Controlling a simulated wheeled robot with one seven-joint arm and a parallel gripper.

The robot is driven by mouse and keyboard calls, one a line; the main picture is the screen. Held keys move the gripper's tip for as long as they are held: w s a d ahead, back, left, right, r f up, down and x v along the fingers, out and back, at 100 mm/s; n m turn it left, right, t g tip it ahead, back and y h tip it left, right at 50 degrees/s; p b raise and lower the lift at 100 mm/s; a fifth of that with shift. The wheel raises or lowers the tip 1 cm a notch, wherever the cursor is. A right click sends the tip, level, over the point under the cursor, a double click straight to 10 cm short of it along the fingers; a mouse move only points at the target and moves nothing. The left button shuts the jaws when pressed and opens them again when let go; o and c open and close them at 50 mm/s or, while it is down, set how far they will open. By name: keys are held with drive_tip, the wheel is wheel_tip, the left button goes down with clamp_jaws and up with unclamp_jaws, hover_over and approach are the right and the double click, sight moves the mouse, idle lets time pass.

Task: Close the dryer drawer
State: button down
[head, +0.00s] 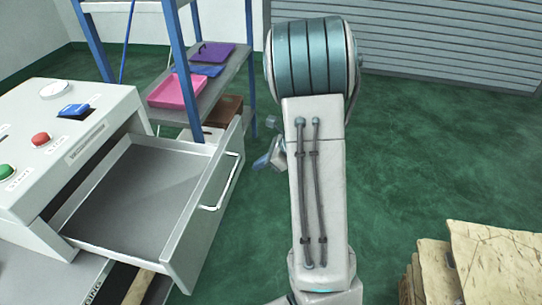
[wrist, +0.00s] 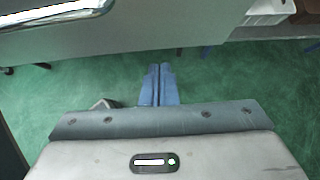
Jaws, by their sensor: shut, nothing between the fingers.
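The dryer (head: 95,130) is a light grey cabinet at the left of the head view. Its drawer (head: 140,190) is pulled well out to the right and looks empty. The drawer front carries a pale bar handle (head: 228,182). In the wrist view the drawer front (wrist: 170,38) fills the upper part, with the handle (wrist: 55,14) at top left. My gripper (head: 262,162) is just right of the drawer front, partly hidden by my arm. Its blue fingers show together and empty in the wrist view (wrist: 158,70), apart from the handle.
A blue-post shelf (head: 180,60) with a pink tray (head: 177,91) and a purple tray (head: 212,52) stands behind the drawer. Cardboard boxes (head: 490,260) sit at lower right. Green floor (head: 430,150) is clear to the right of my arm.

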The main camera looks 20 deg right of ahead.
drive_tip(key=w+a+f+p, duration=0.1)
drive_tip(key=w+a+f, duration=0.1)
drive_tip(key=w+a, duration=0.1)
drive_tip(key=shift+w+a, duration=0.2)
drive_tip(key=shift+a, duration=0.7)
